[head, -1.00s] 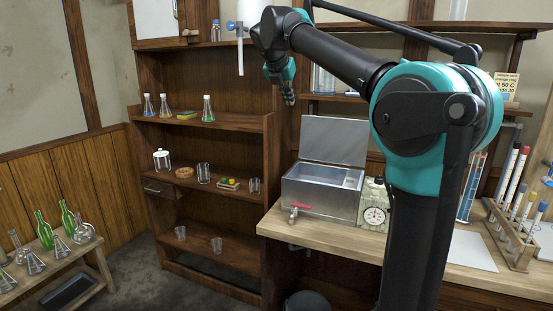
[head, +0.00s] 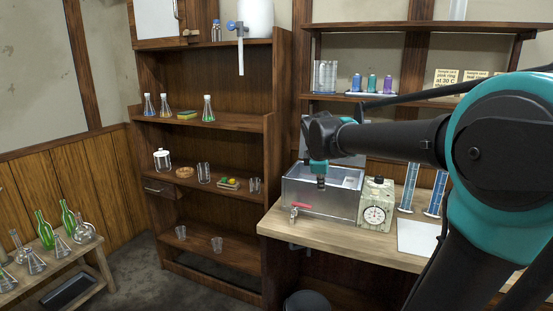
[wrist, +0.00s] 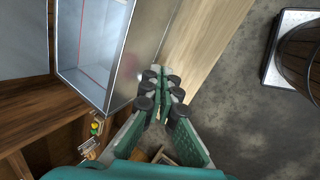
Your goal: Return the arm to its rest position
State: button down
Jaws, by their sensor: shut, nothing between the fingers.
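My gripper (head: 319,180) points down in the head view, in front of or over the open metal bath (head: 322,203) on the wooden bench. In the wrist view its green fingers (wrist: 163,95) are together with nothing between them. The bath (wrist: 97,50) shows to the left of the fingers there, and the gripper appears apart from it. My arm stretches in from the right of the head view.
A dial box (head: 377,205) stands right of the bath, and a red-handled tap (head: 300,207) sits at its front. A shelf unit (head: 230,122) with glassware stands left. A white sheet (head: 418,238) lies on the bench (head: 345,241). A barrel (wrist: 301,58) shows in the wrist view.

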jog(key=s+d+f+m+y, duration=0.1)
jog(key=s+d+f+m, duration=0.1)
jog(key=s+f+m, duration=0.5)
jog(key=s+d+f+m+g+y, duration=0.1)
jog(key=s+f+m, duration=0.7)
jog(key=s+f, duration=0.8)
jog(key=shift+d+f, duration=0.15)
jog(key=shift+d, duration=0.5)
